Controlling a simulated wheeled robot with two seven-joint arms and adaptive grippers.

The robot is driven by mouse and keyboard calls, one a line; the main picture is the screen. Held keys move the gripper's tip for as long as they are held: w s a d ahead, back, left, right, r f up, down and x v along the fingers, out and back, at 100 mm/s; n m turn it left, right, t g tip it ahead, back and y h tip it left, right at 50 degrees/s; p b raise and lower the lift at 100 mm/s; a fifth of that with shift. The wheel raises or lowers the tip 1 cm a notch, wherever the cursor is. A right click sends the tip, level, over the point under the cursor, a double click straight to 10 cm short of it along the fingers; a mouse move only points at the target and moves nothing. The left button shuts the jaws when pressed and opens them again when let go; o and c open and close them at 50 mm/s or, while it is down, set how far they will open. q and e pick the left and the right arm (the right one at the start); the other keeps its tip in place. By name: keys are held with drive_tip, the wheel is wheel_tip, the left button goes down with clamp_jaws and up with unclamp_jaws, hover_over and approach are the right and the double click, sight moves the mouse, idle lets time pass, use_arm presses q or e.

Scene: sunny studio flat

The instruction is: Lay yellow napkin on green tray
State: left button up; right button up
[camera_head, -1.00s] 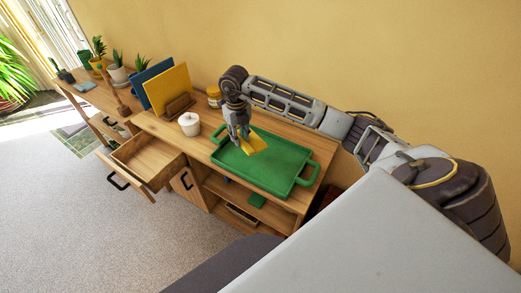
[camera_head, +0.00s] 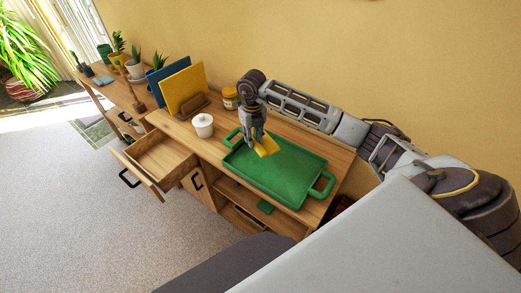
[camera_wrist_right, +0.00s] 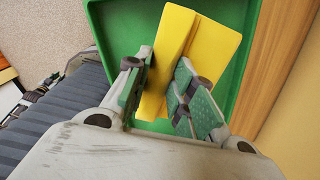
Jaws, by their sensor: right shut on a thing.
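The yellow napkin (camera_head: 266,147) is in my right gripper (camera_head: 255,143), over the far left part of the green tray (camera_head: 284,178). The tray lies flat on the wooden cabinet top. In the right wrist view the napkin (camera_wrist_right: 190,50) is folded and creased, and the fingers of my right gripper (camera_wrist_right: 160,92) are shut on it. The green tray (camera_wrist_right: 110,25) shows behind it. I cannot tell whether the napkin touches the tray. My left gripper is out of view.
A white lidded jar (camera_head: 203,126) and a yellow-labelled jar (camera_head: 230,98) stand left of the tray. A wooden holder with a blue and a yellow board (camera_head: 184,88) stands farther left. A drawer (camera_head: 160,160) is pulled open at the front. Potted plants stand at the far left.

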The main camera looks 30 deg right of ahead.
drive_tip(key=shift+f, duration=2.25)
drive_tip(key=shift+f+p, duration=0.5)
drive_tip(key=shift+f, duration=1.4)
drive_tip(key=shift+f, duration=0.15)
drive_tip(key=o, duration=1)
drive_tip(key=shift+r, duration=0.2)
drive_tip(key=shift+r+b, duration=0.9)
drive_tip(key=shift+r, duration=5.1)
